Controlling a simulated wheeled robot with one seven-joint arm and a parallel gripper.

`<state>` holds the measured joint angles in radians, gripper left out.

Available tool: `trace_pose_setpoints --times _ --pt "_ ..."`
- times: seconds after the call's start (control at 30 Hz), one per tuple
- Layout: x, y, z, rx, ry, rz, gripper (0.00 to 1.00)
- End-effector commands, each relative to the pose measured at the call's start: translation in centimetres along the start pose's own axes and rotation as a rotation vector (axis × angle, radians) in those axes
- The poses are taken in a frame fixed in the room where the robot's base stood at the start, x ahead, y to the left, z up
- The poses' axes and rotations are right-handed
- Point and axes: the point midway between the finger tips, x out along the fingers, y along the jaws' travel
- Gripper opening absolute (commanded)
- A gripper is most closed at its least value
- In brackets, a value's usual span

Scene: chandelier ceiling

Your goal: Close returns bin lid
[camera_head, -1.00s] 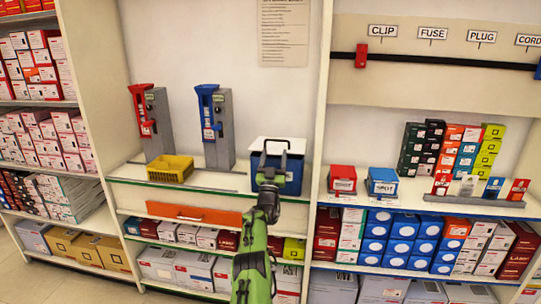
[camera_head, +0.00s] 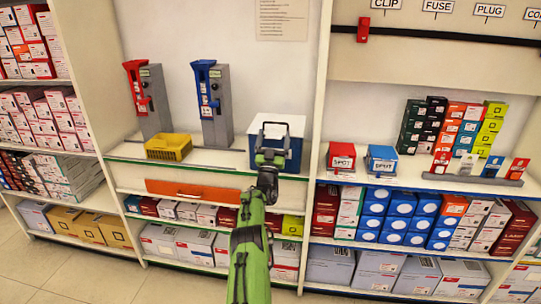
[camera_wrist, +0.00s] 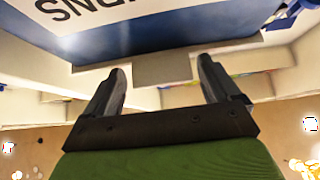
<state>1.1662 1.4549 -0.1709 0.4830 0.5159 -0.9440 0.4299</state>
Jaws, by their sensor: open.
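The returns bin (camera_head: 294,155) is a blue box on the counter, with a white top part that I take for its lid (camera_head: 294,121). The lid's exact angle is hard to tell behind my gripper. My gripper (camera_head: 275,126) is in front of the bin in the head view, its fingers apart and overlapping the white part. In the wrist view, the bin's blue wall (camera_wrist: 190,38) and a white label (camera_wrist: 100,12) with upside-down letters show beyond my open fingers (camera_wrist: 161,66). Nothing is between the fingers. I cannot tell whether they touch the bin.
A yellow basket (camera_head: 168,148) and two grey dispensers, with a red lever (camera_head: 137,88) and a blue lever (camera_head: 206,88), stand to the left on the counter. An upright divider (camera_head: 318,100) is close right of the bin. An orange drawer front (camera_head: 193,191) is below the counter.

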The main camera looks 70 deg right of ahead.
Motion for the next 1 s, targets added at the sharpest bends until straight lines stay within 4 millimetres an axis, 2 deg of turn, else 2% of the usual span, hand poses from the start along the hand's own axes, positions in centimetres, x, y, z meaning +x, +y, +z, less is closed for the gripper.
trace_pose_setpoints --times 0.13,0.4,0.6,0.8,1.0 --pt "-1.6 -0.3 -0.6 -0.006 -0.004 -0.013 0.89" --pt "-7.8 0.0 -0.1 -0.001 -0.007 -0.006 0.89" --pt "-11.3 0.2 0.0 0.000 -0.005 -0.003 0.89" --pt "-13.7 0.1 0.2 -0.002 -0.016 -0.009 0.89" --pt "-14.7 0.0 -0.1 -0.001 -0.007 -0.010 0.89"
